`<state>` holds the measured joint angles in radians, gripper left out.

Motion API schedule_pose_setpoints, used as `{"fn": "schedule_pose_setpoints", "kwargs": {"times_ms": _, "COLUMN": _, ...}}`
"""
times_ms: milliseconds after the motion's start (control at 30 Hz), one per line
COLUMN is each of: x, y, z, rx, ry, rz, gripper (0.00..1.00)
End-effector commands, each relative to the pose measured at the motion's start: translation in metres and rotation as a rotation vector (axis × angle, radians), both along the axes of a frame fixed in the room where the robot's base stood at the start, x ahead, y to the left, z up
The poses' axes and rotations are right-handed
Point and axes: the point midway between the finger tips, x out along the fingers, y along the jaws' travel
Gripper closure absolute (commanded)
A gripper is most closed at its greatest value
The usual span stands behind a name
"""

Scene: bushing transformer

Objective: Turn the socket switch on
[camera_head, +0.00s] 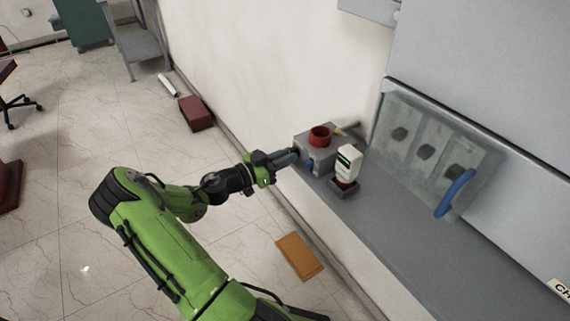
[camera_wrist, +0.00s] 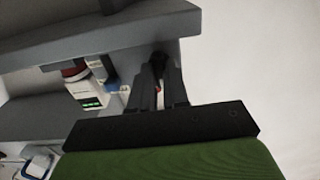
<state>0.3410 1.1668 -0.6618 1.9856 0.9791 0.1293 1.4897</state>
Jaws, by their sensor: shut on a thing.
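A grey socket box (camera_head: 318,150) sits on the grey ledge, with a red round socket (camera_head: 320,134) on top and a blue part (camera_head: 308,163) on its front. My gripper (camera_head: 292,156) reaches the box's left end. In the wrist view, the fingers (camera_wrist: 158,88) are close together around a small dark part with red on it (camera_wrist: 158,68), at the side of the grey box (camera_wrist: 120,32). This part looks like the socket switch. Its exact position is mostly hidden by the fingers.
A white device with a green display (camera_head: 348,163) stands right of the box; it also shows in the wrist view (camera_wrist: 86,96). An orange-brown mat (camera_head: 299,256) lies on the floor below.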

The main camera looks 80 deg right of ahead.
Motion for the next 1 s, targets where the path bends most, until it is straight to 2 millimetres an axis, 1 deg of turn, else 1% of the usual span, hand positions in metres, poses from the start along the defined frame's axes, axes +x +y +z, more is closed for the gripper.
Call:
{"fn": "schedule_pose_setpoints", "kwargs": {"times_ms": 33, "x": 0.0004, "y": 0.0005, "z": -0.0034, "rx": -0.001, "ry": -0.009, "rz": 0.0, "gripper": 1.0}}
{"fn": "schedule_pose_setpoints", "kwargs": {"times_ms": 567, "x": 0.0004, "y": 0.0005, "z": -0.0014, "rx": -0.015, "ry": -0.026, "rz": 0.0, "gripper": 1.0}}
{"fn": "schedule_pose_setpoints", "kwargs": {"times_ms": 600, "x": 0.0004, "y": 0.0005, "z": -0.0014, "rx": -0.015, "ry": -0.026, "rz": 0.0, "gripper": 0.81}}
{"fn": "schedule_pose_setpoints", "kwargs": {"times_ms": 733, "x": 0.0003, "y": 0.0004, "z": -0.001, "rx": -0.015, "ry": -0.025, "rz": 0.0, "gripper": 0.61}}
{"fn": "schedule_pose_setpoints", "kwargs": {"times_ms": 767, "x": 0.0003, "y": 0.0003, "z": -0.0008, "rx": -0.016, "ry": -0.024, "rz": 0.0, "gripper": 0.6}}
{"fn": "schedule_pose_setpoints", "kwargs": {"times_ms": 1000, "x": 0.0007, "y": 0.0006, "z": -0.0003, "rx": -0.016, "ry": -0.023, "rz": 0.0, "gripper": 0.6}}
